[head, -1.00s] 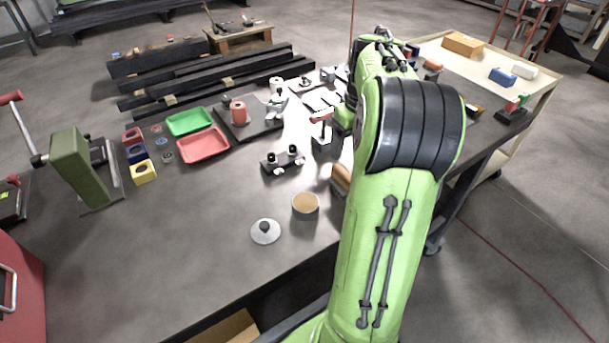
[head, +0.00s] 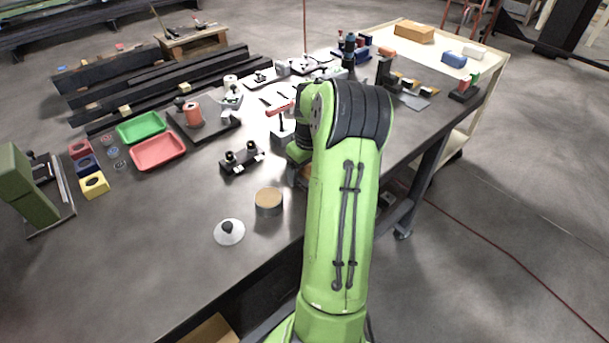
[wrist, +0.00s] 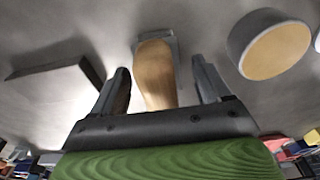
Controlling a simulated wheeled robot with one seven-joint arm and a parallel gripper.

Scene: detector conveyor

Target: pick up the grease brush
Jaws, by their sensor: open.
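The grease brush (wrist: 154,72) lies on the table in the wrist view, its tan wooden handle toward me and a grey part at the far end. My gripper (wrist: 161,78) is open, with one finger on each side of the handle. Gaps show between the handle and both fingers. In the head view my green arm hides the gripper and most of the brush; a small brown bit (head: 301,175) shows beside the arm, probably the handle.
A round tin (head: 268,203) stands near the brush; it also shows in the wrist view (wrist: 272,50). A lid with a black knob (head: 229,232) lies nearby. The front-left table is clear.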

